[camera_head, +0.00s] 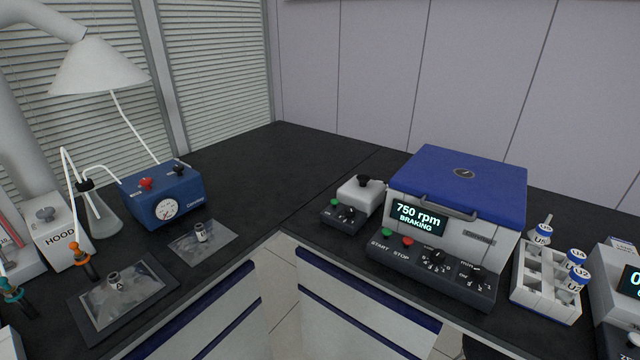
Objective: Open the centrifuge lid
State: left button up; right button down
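The centrifuge (465,240) stands on the right-hand bench, a white box with a control panel in front. Its blue lid (470,180) is shut flat on top. A grey handle (447,207) sits at the lid's front edge. The display (418,217) reads "750 rpm BRAKING". The panel has a green START button (387,232), a red STOP button (407,241) and black knobs. Neither of my grippers is in view.
Right of the centrifuge, a white rack (545,285) holds several blue-capped tubes. Left of it is a small white device (360,195). On the left bench are a blue pump box (165,198), a flask (101,213) and a HOOD box (58,232). The corner bench top is clear.

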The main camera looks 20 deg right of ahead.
aim_at(492, 191)
jog(key=z, duration=1.2)
